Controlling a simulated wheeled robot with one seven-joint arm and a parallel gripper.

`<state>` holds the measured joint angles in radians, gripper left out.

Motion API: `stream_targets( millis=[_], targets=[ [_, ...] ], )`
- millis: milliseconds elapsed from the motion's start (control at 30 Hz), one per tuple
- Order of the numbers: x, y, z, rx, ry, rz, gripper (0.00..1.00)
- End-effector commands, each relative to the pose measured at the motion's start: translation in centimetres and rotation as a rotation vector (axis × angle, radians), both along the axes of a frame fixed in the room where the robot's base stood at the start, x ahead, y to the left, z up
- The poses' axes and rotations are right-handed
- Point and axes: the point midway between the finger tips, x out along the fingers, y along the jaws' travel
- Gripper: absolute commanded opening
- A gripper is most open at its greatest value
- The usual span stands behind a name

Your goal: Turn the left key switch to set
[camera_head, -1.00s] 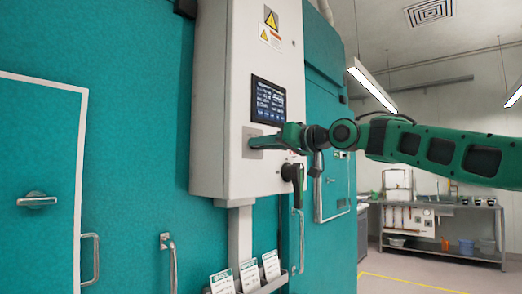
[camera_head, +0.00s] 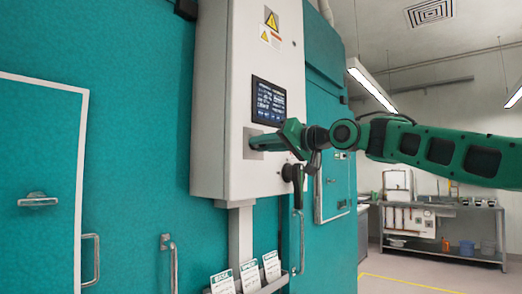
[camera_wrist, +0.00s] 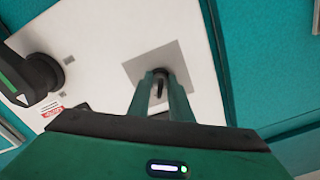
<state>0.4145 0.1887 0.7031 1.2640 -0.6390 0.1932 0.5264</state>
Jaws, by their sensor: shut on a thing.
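The key switch is a small dark key (camera_wrist: 160,88) on a square grey plate (camera_wrist: 182,62), seen in the wrist view. The plate also shows in the head view (camera_head: 251,153) on the white control box, below the screen. My gripper (camera_wrist: 160,80) is shut on the key, with one green finger on each side of it. In the head view my gripper (camera_head: 262,142) reaches the plate from the right and hides most of it. The key's exact angle and any position markings cannot be read.
A black rotary handle (camera_wrist: 38,80) sits beside the plate; in the head view it (camera_head: 292,173) hangs below my gripper. A dark screen (camera_head: 268,102) is just above. Card holders (camera_head: 265,285) are below the box. Open floor lies to the right.

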Motion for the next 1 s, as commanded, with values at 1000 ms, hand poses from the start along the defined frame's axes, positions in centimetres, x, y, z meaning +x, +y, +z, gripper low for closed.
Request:
stream_targets(
  millis=[1000],
  targets=[
    [-2.6,-4.0,-0.2,-0.005,0.001,-0.009,0.24]
  ],
)
